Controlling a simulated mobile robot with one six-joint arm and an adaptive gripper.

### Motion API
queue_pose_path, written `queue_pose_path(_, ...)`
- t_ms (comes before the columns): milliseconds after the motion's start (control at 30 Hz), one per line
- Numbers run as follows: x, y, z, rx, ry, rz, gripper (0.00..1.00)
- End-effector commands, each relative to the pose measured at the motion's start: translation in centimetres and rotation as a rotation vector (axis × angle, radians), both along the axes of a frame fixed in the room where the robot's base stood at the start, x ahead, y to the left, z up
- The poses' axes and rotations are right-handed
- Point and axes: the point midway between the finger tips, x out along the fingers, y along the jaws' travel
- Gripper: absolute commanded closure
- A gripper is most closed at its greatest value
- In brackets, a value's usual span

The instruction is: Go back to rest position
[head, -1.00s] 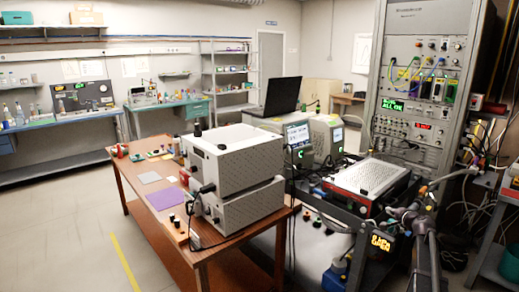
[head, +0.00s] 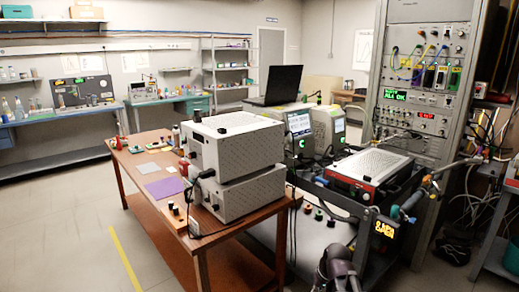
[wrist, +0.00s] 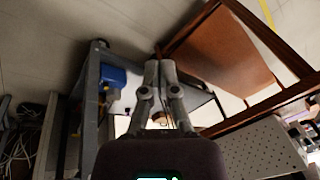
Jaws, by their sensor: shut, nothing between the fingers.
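My gripper (wrist: 160,66) shows in the wrist view with its two fingers drawn together and nothing between them. It hangs over the lower shelf of a dark-framed cart and points toward the floor side of the wooden table (wrist: 225,45). A dark part of my arm (head: 340,268) shows at the bottom edge of the head view, in front of the cart. The fingers cannot be made out in the head view.
The wooden table (head: 150,205) carries two stacked perforated boxes (head: 235,150). A red-fronted instrument (head: 370,175) sits on the cart beside a tall equipment rack (head: 425,60). A blue object (wrist: 112,77) lies near the gripper. Floor (head: 60,230) at left is clear.

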Motion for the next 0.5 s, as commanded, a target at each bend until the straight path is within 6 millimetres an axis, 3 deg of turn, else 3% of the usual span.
queue_pose_path(100, -2.7, 0.9, -1.0, -0.058, 0.051, 0.045, 1.00)
queue_pose_path(333, -6.4, 1.7, -2.0, -0.151, 0.129, 0.103, 1.00)
queue_pose_path(500, -8.4, 1.0, -2.0, -0.205, 0.173, 0.131, 1.00)
